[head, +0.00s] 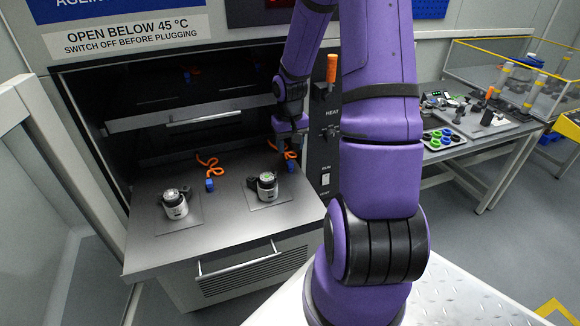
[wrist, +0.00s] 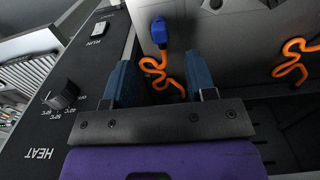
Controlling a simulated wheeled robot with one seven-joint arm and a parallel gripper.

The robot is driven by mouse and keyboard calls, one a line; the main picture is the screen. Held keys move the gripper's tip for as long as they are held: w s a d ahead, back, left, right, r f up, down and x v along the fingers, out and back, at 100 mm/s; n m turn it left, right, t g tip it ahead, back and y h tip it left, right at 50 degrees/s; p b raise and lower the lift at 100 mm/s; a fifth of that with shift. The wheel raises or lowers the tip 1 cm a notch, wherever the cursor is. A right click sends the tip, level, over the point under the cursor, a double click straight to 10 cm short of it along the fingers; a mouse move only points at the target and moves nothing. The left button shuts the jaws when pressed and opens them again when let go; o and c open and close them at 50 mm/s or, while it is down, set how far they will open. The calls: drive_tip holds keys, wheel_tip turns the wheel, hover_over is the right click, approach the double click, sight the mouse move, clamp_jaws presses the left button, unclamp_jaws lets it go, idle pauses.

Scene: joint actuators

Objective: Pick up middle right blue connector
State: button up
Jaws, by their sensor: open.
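A blue connector (wrist: 159,33) on an orange cable lies on the grey surface in the wrist view, ahead of the gap between my fingertips. My gripper (wrist: 161,66) is open and empty, its two blue fingers apart and not around the connector. In the head view a blue connector (head: 291,155) on an orange cable shows at the right of the bay, close to my gripper, whose fingers are hard to make out there. Another blue connector (head: 210,185) lies to its left on the grey shelf, its orange cable curled behind it.
Two silver actuators (head: 175,203) (head: 267,187) stand on the pulled-out shelf (head: 150,250). A heat control panel (wrist: 75,85) rises close beside my gripper. An upper shelf (head: 150,122) overhangs the back of the bay. A side table with parts stands at right.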

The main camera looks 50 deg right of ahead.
sight(290, 162)
drive_tip(key=shift+f, duration=3.8)
drive_tip(key=c, duration=0.9)
